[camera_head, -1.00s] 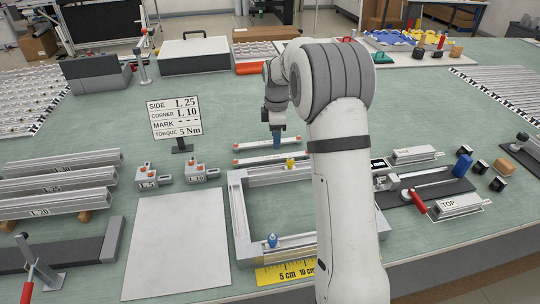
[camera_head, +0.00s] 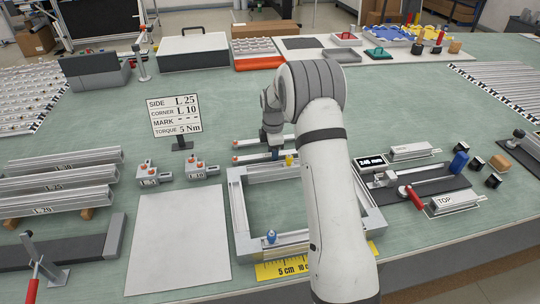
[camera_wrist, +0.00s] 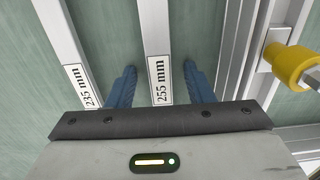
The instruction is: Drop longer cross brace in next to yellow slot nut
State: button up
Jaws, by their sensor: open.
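The longer cross brace (camera_wrist: 157,50), labelled 255 mm, lies between the two blue fingers of my open gripper (camera_wrist: 159,88) in the wrist view. A gap shows on each side of it. In the head view my gripper (camera_head: 274,153) is low over the nearer brace (camera_head: 250,158), just behind the aluminium frame (camera_head: 238,205). The shorter brace (camera_wrist: 70,45), labelled 235 mm, lies parallel to the left in the wrist view. The yellow slot nut (camera_head: 289,160) sits at the frame's far rail; it also shows at right in the wrist view (camera_wrist: 290,65).
A blue slot nut (camera_head: 271,237) sits on the near rail, by a yellow ruler (camera_head: 270,270). Corner blocks (camera_head: 200,170) and a sign (camera_head: 175,117) stand left of the frame. A dark fixture with a red handle (camera_head: 410,198) lies right. The frame's inside is clear.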

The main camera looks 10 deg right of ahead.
grip_shut()
dwell(0.4)
jog(key=shift+r, duration=0.15)
